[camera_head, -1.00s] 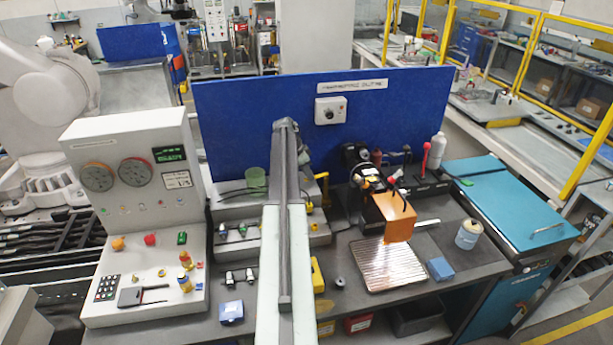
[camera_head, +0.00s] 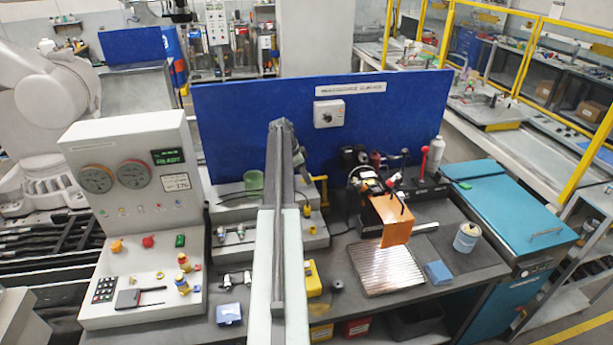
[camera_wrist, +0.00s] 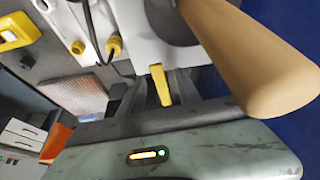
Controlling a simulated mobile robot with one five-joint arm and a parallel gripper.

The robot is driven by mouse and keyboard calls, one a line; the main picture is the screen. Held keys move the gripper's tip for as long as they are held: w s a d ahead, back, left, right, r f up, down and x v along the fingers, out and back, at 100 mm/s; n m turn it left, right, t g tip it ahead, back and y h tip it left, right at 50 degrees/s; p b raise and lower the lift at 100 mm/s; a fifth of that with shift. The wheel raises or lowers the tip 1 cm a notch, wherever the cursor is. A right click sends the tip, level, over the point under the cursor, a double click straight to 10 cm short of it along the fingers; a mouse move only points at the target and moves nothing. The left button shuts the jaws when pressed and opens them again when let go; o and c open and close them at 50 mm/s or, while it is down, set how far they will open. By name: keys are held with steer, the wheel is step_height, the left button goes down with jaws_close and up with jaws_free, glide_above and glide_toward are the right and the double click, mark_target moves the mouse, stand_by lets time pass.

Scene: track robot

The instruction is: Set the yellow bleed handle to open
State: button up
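A yellow handle (camera_wrist: 160,86) shows in the wrist view as a short bar pointing toward my gripper (camera_wrist: 163,100). It lies between my two grey fingers, which look apart; whether either touches it is unclear. In the head view, a bent yellow handle (camera_head: 321,190) stands at the right rear of the grey bench unit, just right of my arm; I cannot tell for sure that it is the same one.
A large tan cylinder (camera_wrist: 250,60) is close on the right in the wrist view. Yellow cable fittings (camera_wrist: 113,47) are left of the handle. A yellow box (camera_head: 312,279), a ribbed metal tray (camera_head: 385,268) and an orange panel (camera_head: 391,218) are right of my arm.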

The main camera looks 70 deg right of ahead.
steer(key=shift+s, duration=0.1)
steer(key=p+v, duration=0.7)
steer(key=v, duration=0.1)
steer(key=shift+f, duration=0.1)
steer(key=shift+s, duration=0.15)
